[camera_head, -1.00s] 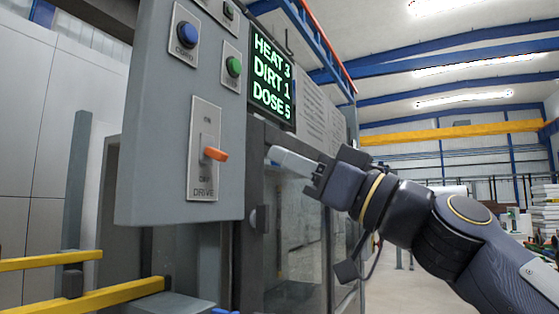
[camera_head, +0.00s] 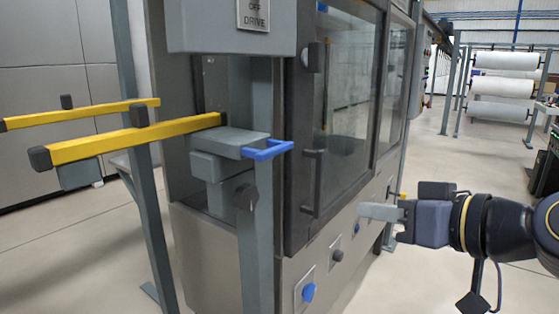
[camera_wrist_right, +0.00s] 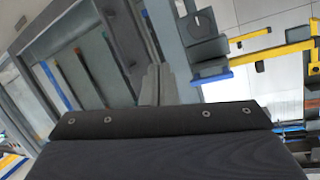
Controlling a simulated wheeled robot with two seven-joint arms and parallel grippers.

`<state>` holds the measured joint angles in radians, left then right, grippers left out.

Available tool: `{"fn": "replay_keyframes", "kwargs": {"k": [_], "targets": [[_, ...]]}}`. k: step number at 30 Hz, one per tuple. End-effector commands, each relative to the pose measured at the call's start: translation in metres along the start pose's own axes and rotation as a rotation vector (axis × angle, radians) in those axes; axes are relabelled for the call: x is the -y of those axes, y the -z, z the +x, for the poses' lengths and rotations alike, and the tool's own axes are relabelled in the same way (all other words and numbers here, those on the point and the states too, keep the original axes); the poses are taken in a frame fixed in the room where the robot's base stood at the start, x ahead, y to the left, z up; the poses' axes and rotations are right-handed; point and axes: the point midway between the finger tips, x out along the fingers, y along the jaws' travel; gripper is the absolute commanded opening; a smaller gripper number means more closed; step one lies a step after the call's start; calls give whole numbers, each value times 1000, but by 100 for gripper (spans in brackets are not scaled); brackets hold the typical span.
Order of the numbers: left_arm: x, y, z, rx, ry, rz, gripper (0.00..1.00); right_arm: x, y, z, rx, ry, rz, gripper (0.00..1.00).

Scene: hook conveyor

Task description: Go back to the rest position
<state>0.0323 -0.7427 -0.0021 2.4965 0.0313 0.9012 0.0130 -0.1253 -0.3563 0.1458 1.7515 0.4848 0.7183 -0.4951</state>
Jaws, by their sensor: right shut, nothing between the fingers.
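My right gripper (camera_head: 378,212) is at the right of the head view, in front of the lower part of the grey machine (camera_head: 230,240). Its fingers are together, with nothing between them. In the right wrist view the closed fingers (camera_wrist_right: 157,85) stick out past the dark wrist housing, pointing at the machine front. They look apart from the machine's surfaces. The control panel (camera_head: 235,30) shows only its lower end, with part of the DRIVE plate. My left gripper is not in view.
The machine has a glass door (camera_head: 345,90) with a dark handle (camera_head: 313,183), and a blue knob (camera_head: 309,292) low down. Yellow bars (camera_head: 130,138) and a blue bracket (camera_head: 268,150) stick out at left. The floor at right is open.

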Motion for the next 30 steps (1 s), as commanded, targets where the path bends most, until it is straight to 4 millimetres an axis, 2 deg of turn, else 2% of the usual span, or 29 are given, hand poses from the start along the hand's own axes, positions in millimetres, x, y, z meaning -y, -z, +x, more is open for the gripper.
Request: {"fn": "replay_keyframes", "kwargs": {"k": [1,3,6,9,15,20,21,30], "targets": [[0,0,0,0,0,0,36,-13,-37,-6,68,-49,47,0],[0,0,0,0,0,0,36,-28,-88,-14,162,-114,117,0],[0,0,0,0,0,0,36,-42,-154,-28,276,-198,212,0],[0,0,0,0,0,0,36,-49,-206,-40,364,-264,289,0],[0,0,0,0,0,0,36,-53,-288,-63,495,-366,414,0],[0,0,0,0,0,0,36,-50,-345,-80,584,-439,501,0],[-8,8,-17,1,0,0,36,-45,-322,-84,579,-436,497,0],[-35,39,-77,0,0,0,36,-25,-254,-102,577,-432,493,0]]}}
